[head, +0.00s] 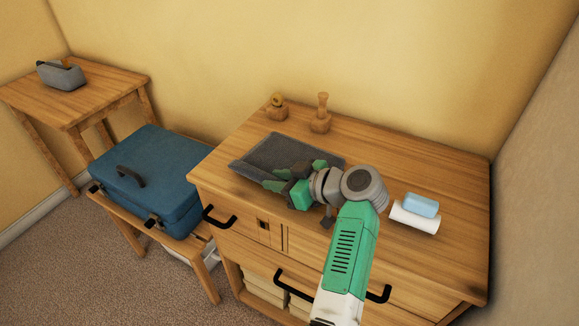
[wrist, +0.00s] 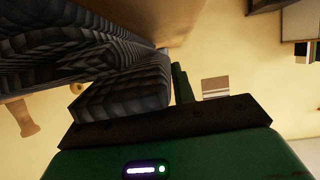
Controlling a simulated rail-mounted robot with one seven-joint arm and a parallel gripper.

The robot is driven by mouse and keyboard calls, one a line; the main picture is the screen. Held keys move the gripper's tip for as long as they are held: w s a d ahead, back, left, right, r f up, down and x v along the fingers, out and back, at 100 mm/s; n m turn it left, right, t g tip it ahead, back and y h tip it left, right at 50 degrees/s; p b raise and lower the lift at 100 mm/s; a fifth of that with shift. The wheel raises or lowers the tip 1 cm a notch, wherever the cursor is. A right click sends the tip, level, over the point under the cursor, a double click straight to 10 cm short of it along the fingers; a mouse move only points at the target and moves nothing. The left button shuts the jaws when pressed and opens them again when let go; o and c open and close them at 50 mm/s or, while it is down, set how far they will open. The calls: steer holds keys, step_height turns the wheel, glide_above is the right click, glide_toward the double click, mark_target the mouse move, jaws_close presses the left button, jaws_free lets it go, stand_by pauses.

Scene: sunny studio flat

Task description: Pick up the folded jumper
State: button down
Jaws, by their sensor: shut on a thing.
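The folded jumper (head: 270,152) is dark grey and lies near the left end of the wooden dresser top (head: 400,165). My gripper (head: 296,172) is at its near right side, shut on it. In the wrist view the jumper's ribbed grey cloth (wrist: 125,90) fills the upper left, with a fold reaching down to the gripper. One green finger (wrist: 182,85) shows beside that fold. The other finger is hidden there. In the head view my gripper covers part of the jumper's near edge, and I cannot tell whether the jumper is clear of the wood.
Two small wooden stands (head: 278,110) (head: 320,122) are behind the jumper. A blue case (head: 150,180) sits on a low bench at left. A tape dispenser (head: 62,76) is on a side table.

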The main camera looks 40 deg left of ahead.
steer(key=shift+r, duration=0.1)
steer(key=r+p, duration=0.1)
steer(key=r, duration=0.1)
steer(key=r+p, duration=0.1)
steer(key=shift+s+d+r+p, duration=0.15)
steer(key=shift+s+r+p, duration=0.15)
steer(key=shift+r, duration=0.1)
steer(key=s+d+r+p, duration=0.1)
steer(key=s+d+p, duration=0.4)
steer(key=s, duration=0.8)
steer(key=d, duration=0.2)
steer(key=shift+s+d, duration=0.2)
steer(key=shift+d, duration=0.15)
